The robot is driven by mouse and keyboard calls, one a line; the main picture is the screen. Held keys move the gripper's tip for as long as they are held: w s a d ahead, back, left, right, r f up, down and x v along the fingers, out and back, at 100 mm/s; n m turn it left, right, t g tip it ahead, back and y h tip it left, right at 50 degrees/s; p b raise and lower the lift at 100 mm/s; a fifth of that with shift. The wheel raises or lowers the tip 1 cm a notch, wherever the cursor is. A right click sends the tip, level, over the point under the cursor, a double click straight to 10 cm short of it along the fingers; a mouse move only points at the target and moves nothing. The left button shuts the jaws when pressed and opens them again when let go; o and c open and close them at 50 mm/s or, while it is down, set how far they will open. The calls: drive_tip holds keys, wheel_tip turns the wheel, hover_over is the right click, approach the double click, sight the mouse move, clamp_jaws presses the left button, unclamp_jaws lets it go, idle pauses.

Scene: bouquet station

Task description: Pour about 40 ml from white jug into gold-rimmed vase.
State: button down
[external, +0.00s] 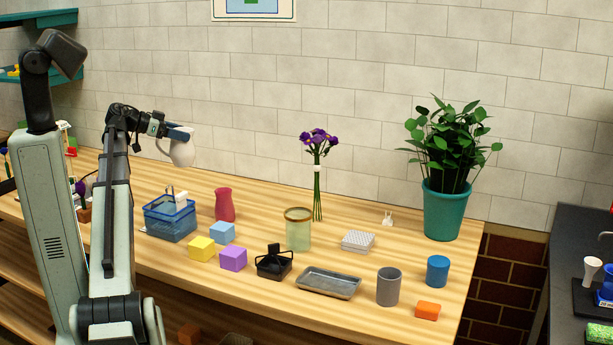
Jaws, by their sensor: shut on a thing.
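The white jug (182,153) is in my gripper (181,134), held in the air above the back left part of the table. It hangs over the area of the blue basket and looks slightly tilted. My gripper is shut on the jug; the fingers are partly hidden at this angle. The gold-rimmed vase (298,232) is a pale, see-through greenish cylinder with a gold rim. It stands upright near the table's middle, to the right of and below the jug in the picture, well apart from it. The contents of the jug are hidden.
A blue basket (170,222), a red vase (224,204) and coloured blocks (233,258) stand left of the gold-rimmed vase. Purple flowers (318,172) stand upright just behind it. A black caddy (273,264) and a grey tray (328,283) lie in front. A potted plant (445,205) stands right.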

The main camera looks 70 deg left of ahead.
drive_tip(key=w+d+m+g+h, duration=0.1)
drive_tip(key=w+d+m+h, duration=0.55)
drive_tip(key=w+d, duration=1.5)
wheel_tip(320, 180, down, 18)
drive_tip(key=shift+w+a+r, duration=0.15)
drive_tip(key=shift+w, duration=0.1)
drive_tip(key=shift+n+h, duration=0.25)
wheel_tip(320, 180, up, 7)
drive_tip(key=w+d+g+y, duration=0.1)
drive_tip(key=w+d+m+g+y, duration=0.2)
drive_tip(key=w+d+g+y, duration=0.3)
drive_tip(key=d+g+y, duration=0.1)
drive_tip(key=shift+w+m+g+y, duration=0.2)
drive_tip(key=shift+m+g+y, duration=0.1)
drive_tip(key=shift+g+y, duration=0.75)
drive_tip(key=shift+w+d+f+g+y, duration=0.1)
drive_tip(key=shift+f+g+y, duration=0.2)
drive_tip(key=shift+g, duration=0.25)
